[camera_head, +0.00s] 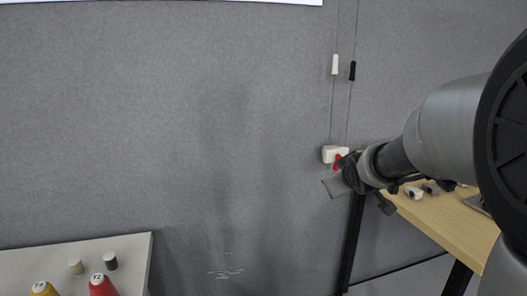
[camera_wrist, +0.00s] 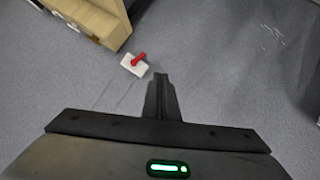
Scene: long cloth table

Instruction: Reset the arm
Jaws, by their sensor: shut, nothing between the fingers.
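My gripper (camera_wrist: 160,80) is shut and empty in the wrist view, its dark fingers together at the picture's middle. In the head view my arm reaches in from the right edge, and the gripper end is partly hidden behind its own links. Beyond the fingers, a white box with a red part (camera_wrist: 135,63) shows against the grey surface in the wrist view. The same white box (camera_head: 333,153) appears in the head view close beside the arm's end. I cannot tell whether they touch.
A wooden table (camera_head: 440,222) stands at the right, with small items on it. A pale table (camera_head: 135,262) at the lower left bears a yellow item (camera_head: 44,289), a red item (camera_head: 102,286) and two small caps. White and black pieces hang on cords before the grey wall (camera_head: 230,120).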

